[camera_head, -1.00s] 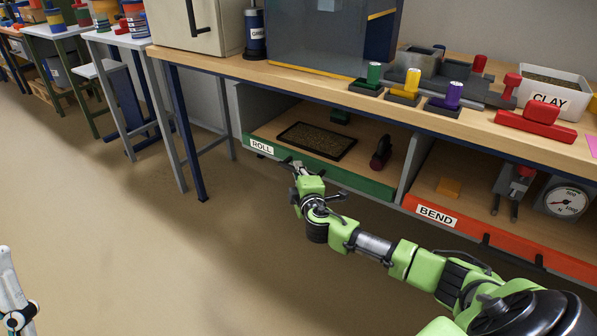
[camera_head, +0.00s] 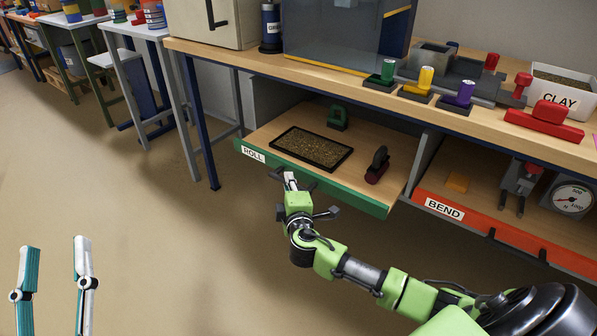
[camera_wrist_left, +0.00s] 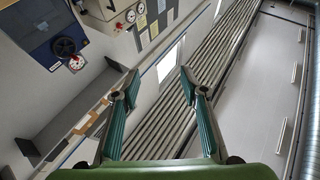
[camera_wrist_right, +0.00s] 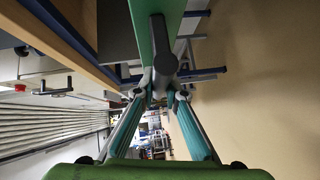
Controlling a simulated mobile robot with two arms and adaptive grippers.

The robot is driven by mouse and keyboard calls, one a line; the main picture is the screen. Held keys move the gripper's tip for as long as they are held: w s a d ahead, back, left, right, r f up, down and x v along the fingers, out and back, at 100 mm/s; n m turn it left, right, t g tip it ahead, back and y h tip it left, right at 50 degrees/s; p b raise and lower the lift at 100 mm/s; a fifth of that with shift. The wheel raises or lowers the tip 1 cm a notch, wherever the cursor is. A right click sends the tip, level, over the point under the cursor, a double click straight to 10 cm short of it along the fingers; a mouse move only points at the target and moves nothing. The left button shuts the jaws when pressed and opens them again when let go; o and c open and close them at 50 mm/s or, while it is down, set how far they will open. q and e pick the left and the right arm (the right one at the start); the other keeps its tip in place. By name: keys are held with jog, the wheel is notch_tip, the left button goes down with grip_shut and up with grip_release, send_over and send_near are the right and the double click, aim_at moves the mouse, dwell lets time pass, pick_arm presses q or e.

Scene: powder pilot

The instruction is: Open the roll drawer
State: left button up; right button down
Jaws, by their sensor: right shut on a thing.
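The roll drawer (camera_head: 330,184), with a green front and a white ROLL label, sits under the workbench and stands partly pulled out past the bench edge. My right gripper (camera_head: 290,178) is at its front, shut on the dark drawer handle (camera_wrist_right: 162,48), which shows between the fingers in the right wrist view. My left gripper (camera_head: 54,262) is open and empty at the lower left, far from the drawer.
The BEND drawer (camera_head: 500,235), with an orange front, is beside it on the right. Above, the workbench (camera_head: 330,78) carries green, yellow and purple stamps, a red tool and a CLAY bin (camera_head: 559,101). The floor before the roll drawer is clear.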

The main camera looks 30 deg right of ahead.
pick_arm(q)
notch_tip(320, 180, down, 7)
jog(key=w+g+y+p, duration=0.1)
jog(key=g, duration=0.2)
jog(key=shift+w+a+r+g, duration=0.15)
jog(key=shift+w+a+g, duration=0.05)
jog(key=shift+w+g, duration=0.15)
pick_arm(e)
jog(key=s+a, duration=0.3)
jog(key=a, duration=0.5)
jog(key=s+a, duration=0.4)
jog(key=a, duration=0.4)
jog(key=shift+a+f, duration=0.15)
jog(key=shift+a, duration=0.1)
jog(key=c, duration=2)
grip_release()
jog(key=shift+w, duration=0.1)
jog(key=shift+c, duration=0.2)
jog(key=v, duration=1.2)
